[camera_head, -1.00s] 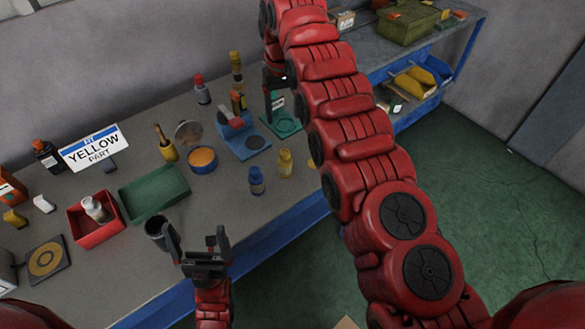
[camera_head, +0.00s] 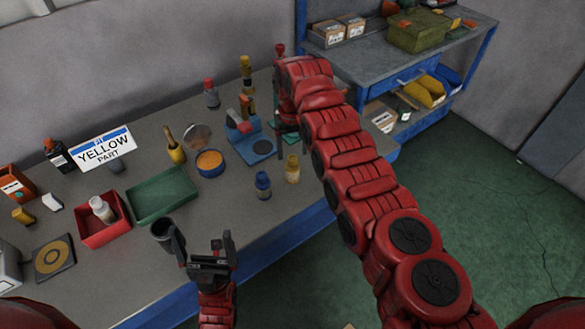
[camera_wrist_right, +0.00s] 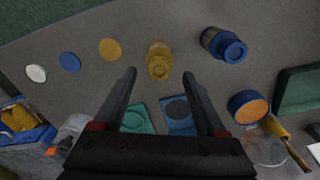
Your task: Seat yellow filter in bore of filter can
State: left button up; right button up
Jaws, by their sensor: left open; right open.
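The yellow filter, a small yellow bottle-shaped part (camera_head: 292,169), stands on the bench near its front edge. It also shows in the right wrist view (camera_wrist_right: 159,62), just beyond and between my right fingertips. My right gripper (camera_wrist_right: 160,76) is open and empty, pointing towards it; in the head view its fingers are mostly hidden by my arm. A dark, open-topped cup (camera_head: 163,231), which looks like the filter can, stands at the front of the bench. My left gripper (camera_head: 203,243) is open, with its left finger close beside the cup; I cannot tell whether they touch.
A similar blue part (camera_head: 263,184) stands left of the yellow one. Flat discs (camera_wrist_right: 70,62) lie beside the yellow part.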

aim_at(292, 158)
jog(key=shift+f, duration=0.7)
notch_tip(292, 158, down, 3)
jog(key=shift+r, duration=0.1)
grip_shut()
